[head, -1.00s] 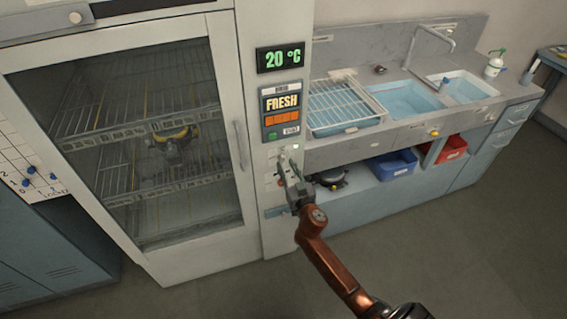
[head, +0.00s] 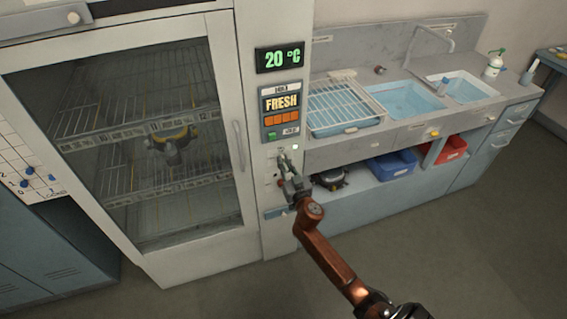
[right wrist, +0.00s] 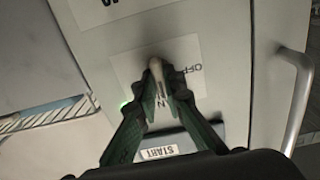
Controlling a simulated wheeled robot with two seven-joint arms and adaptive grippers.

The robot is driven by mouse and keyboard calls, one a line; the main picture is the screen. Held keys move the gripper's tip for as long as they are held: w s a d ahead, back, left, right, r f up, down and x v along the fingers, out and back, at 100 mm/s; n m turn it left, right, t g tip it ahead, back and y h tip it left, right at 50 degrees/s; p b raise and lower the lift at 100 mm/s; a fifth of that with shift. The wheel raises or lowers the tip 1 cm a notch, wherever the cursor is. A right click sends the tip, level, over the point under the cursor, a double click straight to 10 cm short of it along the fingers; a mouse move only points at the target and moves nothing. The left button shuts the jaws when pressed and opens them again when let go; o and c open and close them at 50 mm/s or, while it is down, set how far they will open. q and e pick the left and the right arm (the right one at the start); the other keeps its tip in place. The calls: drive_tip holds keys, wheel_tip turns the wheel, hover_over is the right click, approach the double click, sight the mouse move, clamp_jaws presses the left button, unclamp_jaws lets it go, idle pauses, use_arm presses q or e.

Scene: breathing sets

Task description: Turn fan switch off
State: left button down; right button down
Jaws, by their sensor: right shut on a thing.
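The fan switch is a small pale lever (right wrist: 156,66) on a white label plate (right wrist: 188,55) on the cabinet's front column. The plate's "OFF" lettering shows beside the lever, and a partly hidden "N" shows lower down by the fingers. My right gripper (head: 284,158) is at the switch panel below the "FRESH" sign in the head view. In the right wrist view its dark green fingers (right wrist: 164,82) are shut on the lever, whose tip shows beyond them. The fingers hide the lever's base, so I cannot tell its exact setting. My left gripper is not in view.
A glass-door cabinet (head: 243,200) stands left, its vertical handle (head: 239,146) close to my gripper. A "START" label (right wrist: 160,152) lies below the fingers. Right is a sink counter (head: 408,131) with a wire rack (head: 345,102) and blue and red bins below. The floor in front is clear.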

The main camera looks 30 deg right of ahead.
drive_tip(key=shift+n, duration=0.3)
drive_tip(key=shift+a+f+n+p, duration=0.1)
drive_tip(key=shift+n+p, duration=0.1)
drive_tip(key=shift+n, duration=2.7)
drive_tip(key=shift+a+f+n+p, duration=0.1)
drive_tip(key=shift+n+p, duration=0.15)
drive_tip(key=shift+n, duration=2.65)
drive_tip(key=shift+a+f+n+p, duration=0.1)
drive_tip(key=shift+n+p, duration=0.1)
drive_tip(key=shift+n, duration=2.7)
drive_tip(key=c, duration=2)
unclamp_jaws()
drive_tip(key=shift+r, duration=0.1)
drive_tip(key=v, duration=1.2)
drive_tip(key=shift+d, duration=0.1)
